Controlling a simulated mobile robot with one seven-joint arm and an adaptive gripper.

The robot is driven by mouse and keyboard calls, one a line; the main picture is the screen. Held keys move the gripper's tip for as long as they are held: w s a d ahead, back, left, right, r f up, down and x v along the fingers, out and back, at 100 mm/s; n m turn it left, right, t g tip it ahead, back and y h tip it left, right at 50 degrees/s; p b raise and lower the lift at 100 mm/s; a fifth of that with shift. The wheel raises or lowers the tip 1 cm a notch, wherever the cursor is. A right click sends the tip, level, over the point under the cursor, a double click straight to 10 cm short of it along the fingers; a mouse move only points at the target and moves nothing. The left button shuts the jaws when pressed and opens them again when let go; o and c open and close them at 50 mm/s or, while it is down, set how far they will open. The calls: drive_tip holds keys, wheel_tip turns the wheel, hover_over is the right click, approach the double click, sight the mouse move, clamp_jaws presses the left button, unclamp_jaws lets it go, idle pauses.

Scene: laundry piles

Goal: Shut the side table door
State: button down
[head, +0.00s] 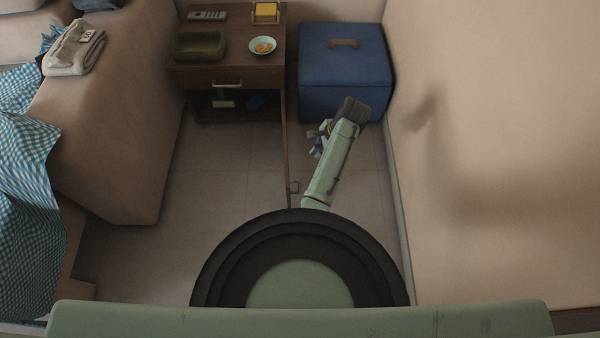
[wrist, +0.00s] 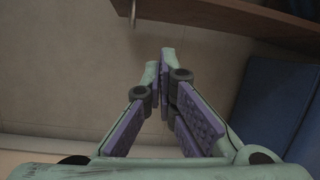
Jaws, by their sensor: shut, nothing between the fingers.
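The brown side table (head: 228,75) stands against the back wall, with a drawer above an open lower compartment. Its door (head: 286,150) is swung wide open and shows in the head view as a thin upright edge running toward me, with a small handle (head: 294,187) near its free end. My gripper (head: 316,140) is low, just right of the door. In the wrist view the fingers (wrist: 163,58) are shut and empty, pointing at the brown door panel (wrist: 215,18); its handle (wrist: 132,14) is at upper left. I cannot tell whether the fingertips touch the panel.
A blue box (head: 345,75) stands right of the table, near the right wall (head: 490,130). A sofa (head: 115,110) is on the left. A green tray (head: 200,46) and a bowl (head: 262,46) sit on the tabletop. The floor (head: 225,180) left of the door is clear.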

drive_tip(key=s+d+f+m+g, duration=0.1)
drive_tip(key=s+f+g, duration=0.15)
drive_tip(key=s, duration=0.25)
drive_tip(key=a+f, duration=0.7)
drive_tip(key=f, duration=0.2)
drive_tip(key=shift+t+y, duration=0.4)
drive_tip(key=shift+t, duration=0.05)
drive_tip(key=shift+s+a+f, duration=0.1)
